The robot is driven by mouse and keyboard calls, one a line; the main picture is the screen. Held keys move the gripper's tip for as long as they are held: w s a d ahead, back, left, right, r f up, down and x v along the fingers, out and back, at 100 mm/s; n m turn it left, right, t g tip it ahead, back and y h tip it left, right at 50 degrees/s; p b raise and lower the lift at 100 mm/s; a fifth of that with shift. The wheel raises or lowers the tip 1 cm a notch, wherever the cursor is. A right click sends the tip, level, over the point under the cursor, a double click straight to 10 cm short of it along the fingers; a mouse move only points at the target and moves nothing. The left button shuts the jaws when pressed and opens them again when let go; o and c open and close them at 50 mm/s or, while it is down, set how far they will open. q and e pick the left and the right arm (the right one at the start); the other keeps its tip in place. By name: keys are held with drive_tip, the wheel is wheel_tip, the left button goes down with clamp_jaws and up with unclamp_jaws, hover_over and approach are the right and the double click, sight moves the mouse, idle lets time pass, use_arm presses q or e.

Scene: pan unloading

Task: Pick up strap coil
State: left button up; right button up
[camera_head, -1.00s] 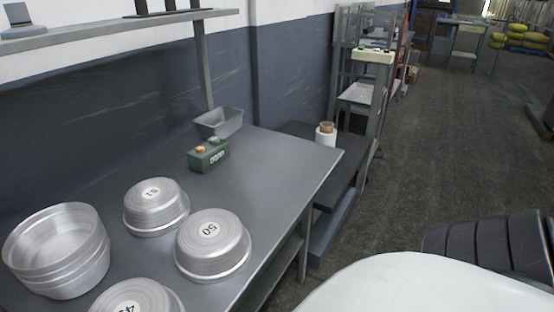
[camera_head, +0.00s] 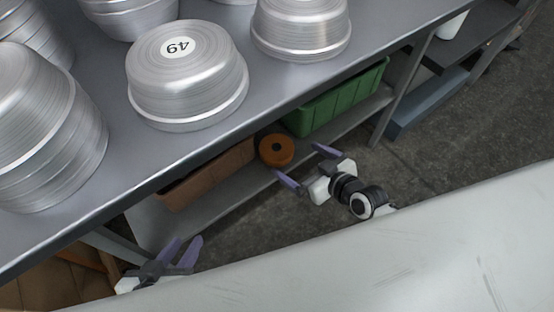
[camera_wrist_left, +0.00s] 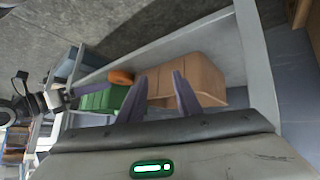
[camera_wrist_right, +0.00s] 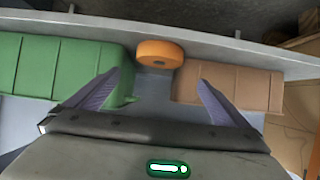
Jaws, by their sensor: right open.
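The strap coil is an orange ring (camera_head: 276,150) with a dark hole. It sits on the lower shelf (camera_head: 218,200) between a green bin and a brown bin. It also shows in the right wrist view (camera_wrist_right: 160,53) and the left wrist view (camera_wrist_left: 121,77). My right gripper (camera_head: 307,166) is open and empty, in front of the coil, its fingers on either side of the line to it. In the right wrist view the coil lies beyond the fingertips, apart from them. My left gripper (camera_head: 182,240) is open and empty, farther left by the table's front.
A green bin (camera_head: 335,100) stands right of the coil and a brown bin (camera_head: 205,175) left of it. The tabletop (camera_head: 110,150) above carries several metal pans, including one marked 49 (camera_head: 187,80). A wooden crate (camera_head: 50,285) stands at lower left.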

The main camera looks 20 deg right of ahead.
sight(279, 149)
drive_tip(key=b+x, duration=0.1)
drive_tip(key=x, duration=0.1)
drive_tip(key=b+x, duration=0.1)
drive_tip(key=x, duration=0.2)
drive_tip(key=shift+w+d+f, duration=0.15)
drive_tip(key=shift+w+f, duration=0.1)
drive_tip(key=shift+w, duration=0.05)
drive_tip(key=b+x, duration=0.1)
drive_tip(key=x, duration=0.1)
drive_tip(key=b+x, duration=0.2)
drive_tip(key=x, duration=0.1)
drive_tip(key=shift+s+f, duration=0.25)
drive_tip(key=shift+f, duration=0.05)
drive_tip(key=shift+w, duration=0.15)
use_arm(q)
drive_tip(key=shift+m+g+h, duration=0.4)
drive_tip(key=shift+m+g, duration=0.3)
drive_tip(key=shift+g, duration=0.2)
drive_tip(key=d+f, duration=0.3)
drive_tip(key=shift+w, duration=0.4)
use_arm(e)
drive_tip(key=shift+c, duration=0.4)
drive_tip(key=c, duration=1.1)
